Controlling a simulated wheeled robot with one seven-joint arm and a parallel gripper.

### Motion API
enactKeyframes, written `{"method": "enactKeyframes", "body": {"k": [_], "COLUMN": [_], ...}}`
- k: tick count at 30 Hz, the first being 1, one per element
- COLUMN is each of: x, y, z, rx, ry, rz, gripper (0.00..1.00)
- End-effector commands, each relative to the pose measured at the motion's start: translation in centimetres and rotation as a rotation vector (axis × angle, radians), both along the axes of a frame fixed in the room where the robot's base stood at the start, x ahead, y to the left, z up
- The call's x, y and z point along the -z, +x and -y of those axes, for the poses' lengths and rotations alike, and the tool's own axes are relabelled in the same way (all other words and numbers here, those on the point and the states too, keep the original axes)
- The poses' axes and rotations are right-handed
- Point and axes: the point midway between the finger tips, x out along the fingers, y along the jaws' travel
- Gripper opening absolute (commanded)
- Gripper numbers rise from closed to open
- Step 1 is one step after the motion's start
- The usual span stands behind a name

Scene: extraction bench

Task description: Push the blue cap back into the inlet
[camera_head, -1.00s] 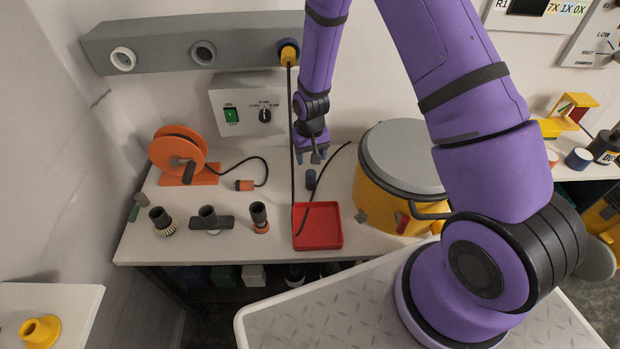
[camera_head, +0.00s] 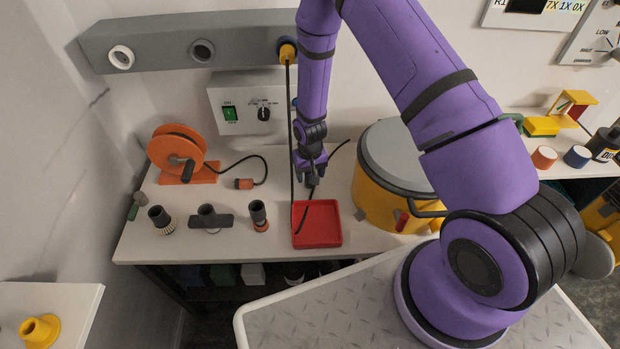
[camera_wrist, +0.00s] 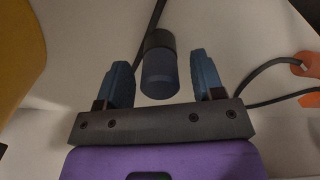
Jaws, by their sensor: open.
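A dark blue cylinder with a darker collar (camera_wrist: 160,70) stands on the bench between the fingers in the wrist view; I cannot tell if it is the task's blue cap. My gripper (camera_head: 311,181) is low over the bench behind the red tray. In the wrist view my gripper (camera_wrist: 163,82) is open, one finger on each side of the cylinder with gaps. The grey duct (camera_head: 160,47) has a white-ringed port (camera_head: 121,58), a dark port (camera_head: 203,50) and a yellow-orange port (camera_head: 287,51) with a hose. Which is the inlet is unclear.
The red tray (camera_head: 330,241) lies in front of my gripper, the yellow pot (camera_head: 385,198) at its right. Several dark nozzles (camera_head: 211,219) and an orange reel (camera_head: 176,149) stand left. The black hose (camera_head: 290,130) hangs close beside my arm.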

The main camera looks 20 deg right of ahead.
Motion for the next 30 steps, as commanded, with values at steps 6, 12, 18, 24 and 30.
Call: {"method": "enactKeyframes", "body": {"k": [6,12,18,24,30], "x": [0.0,0.0,-0.2,-1.5,-2.9], "y": [0.0,0.0,0.0,0.1,0.0], "z": [0.0,0.0,0.0,0.0,0.0], "rx": [0.0,0.0,0.0,0.0,0.001], "ry": [0.0,0.0,0.0,0.0,0.0], "rz": [0.0,0.0,0.001,0.001,0.001], "gripper": [0.62,0.18,0.02,0.02,0.02]}}
